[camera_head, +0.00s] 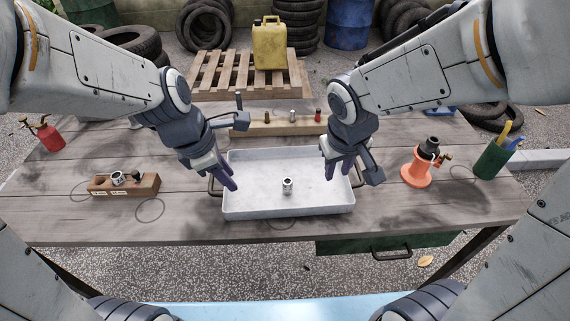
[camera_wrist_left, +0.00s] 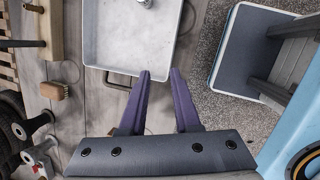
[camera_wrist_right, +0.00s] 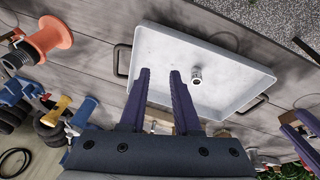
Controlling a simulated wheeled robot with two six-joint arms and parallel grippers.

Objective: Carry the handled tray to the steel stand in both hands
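The handled tray (camera_head: 250,208) is pale grey and lies flat on the wooden workbench. A small metal fitting (camera_head: 287,185) stands inside it. Its dark left handle (camera_head: 214,186) and right handle (camera_head: 359,176) stick out at the short ends. My left gripper (camera_head: 229,183) is open and empty near the left end; in the left wrist view the handle (camera_wrist_left: 121,80) lies just left of its fingertips. My right gripper (camera_head: 338,175) is open over the right end; in the right wrist view the handle (camera_wrist_right: 121,60) is left of its fingers. I cannot make out the steel stand.
A brown block with fittings (camera_head: 124,186) stands left of the tray, and an orange spool-like part (camera_head: 418,170) and a green cup (camera_head: 494,158) stand right. A wooden rack (camera_head: 277,127) with several small parts lies behind. A red can (camera_head: 49,136) is far left.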

